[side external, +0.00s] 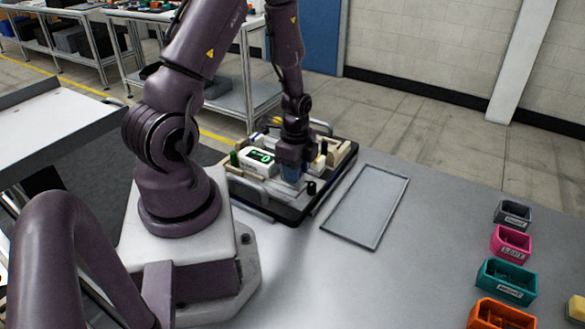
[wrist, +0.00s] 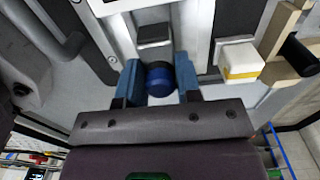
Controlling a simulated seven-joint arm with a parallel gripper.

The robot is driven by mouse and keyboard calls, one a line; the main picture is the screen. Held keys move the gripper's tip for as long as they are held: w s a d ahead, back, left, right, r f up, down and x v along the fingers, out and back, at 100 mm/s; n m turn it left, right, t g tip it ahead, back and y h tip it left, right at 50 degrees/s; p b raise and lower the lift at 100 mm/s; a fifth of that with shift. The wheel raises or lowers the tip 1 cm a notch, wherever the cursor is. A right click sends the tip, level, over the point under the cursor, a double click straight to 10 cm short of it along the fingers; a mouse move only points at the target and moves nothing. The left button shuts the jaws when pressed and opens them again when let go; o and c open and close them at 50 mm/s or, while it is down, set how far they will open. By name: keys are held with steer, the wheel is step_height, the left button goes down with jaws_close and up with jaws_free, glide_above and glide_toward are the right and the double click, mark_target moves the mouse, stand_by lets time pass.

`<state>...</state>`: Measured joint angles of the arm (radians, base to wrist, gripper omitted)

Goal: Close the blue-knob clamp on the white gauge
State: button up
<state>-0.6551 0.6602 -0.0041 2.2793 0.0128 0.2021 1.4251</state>
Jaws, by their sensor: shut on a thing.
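The white gauge (side external: 258,160) with a green-lit display sits on the dark pallet (side external: 287,215) in the side view. My gripper (side external: 290,176) points down just right of the gauge, low over the pallet. In the wrist view my gripper (wrist: 158,82) has its two blue fingers on either side of the round blue knob (wrist: 160,82) and is shut on it. The knob is hidden by the fingers in the side view. I cannot tell whether the clamp is open or closed.
A black block (wrist: 154,35) lies just beyond the knob. A white block with a yellow stripe (wrist: 239,62) and a tan fixture (wrist: 280,35) stand close right. An empty grey tray (side external: 367,205) lies beside the pallet; several coloured bins, including a teal one (side external: 506,282), stand far right.

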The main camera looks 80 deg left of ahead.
steer(key=shift+a, duration=0.1)
steer(key=shift+s+a, duration=0.8)
steer(key=shift+s, duration=0.1)
steer(key=o, duration=0.7)
steer(key=shift+r, duration=0.1)
steer(key=shift+r, duration=3.9)
